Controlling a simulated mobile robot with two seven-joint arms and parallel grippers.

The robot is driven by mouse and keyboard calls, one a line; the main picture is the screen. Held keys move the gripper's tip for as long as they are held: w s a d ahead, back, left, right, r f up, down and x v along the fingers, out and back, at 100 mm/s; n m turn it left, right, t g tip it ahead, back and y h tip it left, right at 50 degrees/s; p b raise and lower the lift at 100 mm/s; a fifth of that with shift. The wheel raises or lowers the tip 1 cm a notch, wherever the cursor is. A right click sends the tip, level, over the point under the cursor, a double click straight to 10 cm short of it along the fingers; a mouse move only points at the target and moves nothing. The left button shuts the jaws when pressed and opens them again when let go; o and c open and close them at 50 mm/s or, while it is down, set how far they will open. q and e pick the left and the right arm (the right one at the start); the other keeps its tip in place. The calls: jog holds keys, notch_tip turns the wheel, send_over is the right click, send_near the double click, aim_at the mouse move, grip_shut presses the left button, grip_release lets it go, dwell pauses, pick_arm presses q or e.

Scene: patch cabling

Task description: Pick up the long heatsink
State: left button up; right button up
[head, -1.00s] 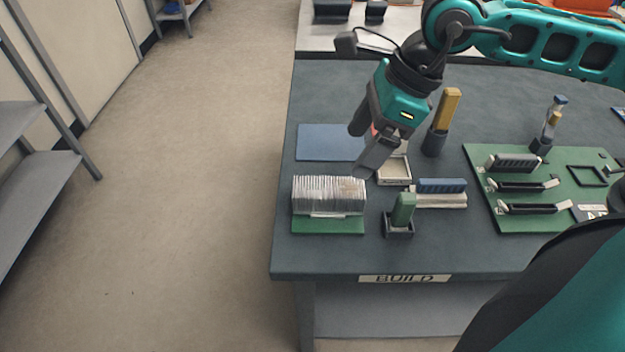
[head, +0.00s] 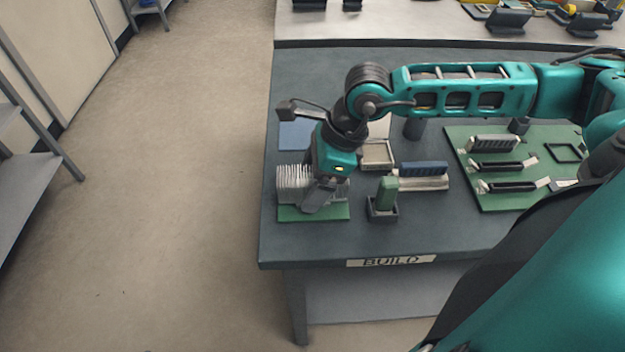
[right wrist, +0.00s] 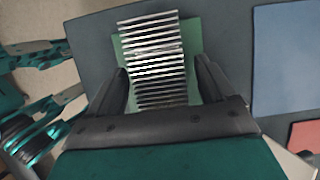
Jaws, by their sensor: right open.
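The long heatsink (head: 293,180) is a silver block with many thin fins on a green base (head: 300,214) at the front left of the table. My right gripper (head: 318,196) is low over its right part and hides some of it in the head view. In the right wrist view the heatsink (right wrist: 152,45) runs between the two open fingers of the gripper (right wrist: 162,75), one on each side. The fingers look apart from the fins, though contact is hard to judge. My left gripper is not in view.
A green block in a dark holder (head: 383,209) stands just right of the heatsink. Beyond it are a blue stick on a pale rack (head: 423,176), an open tray (head: 376,154) and a green circuit board (head: 465,160). A blue mat (head: 293,135) lies behind.

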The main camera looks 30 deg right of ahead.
jog(key=shift+c, duration=0.2)
jog(key=shift+r, duration=0.1)
jog(key=c, duration=1.4)
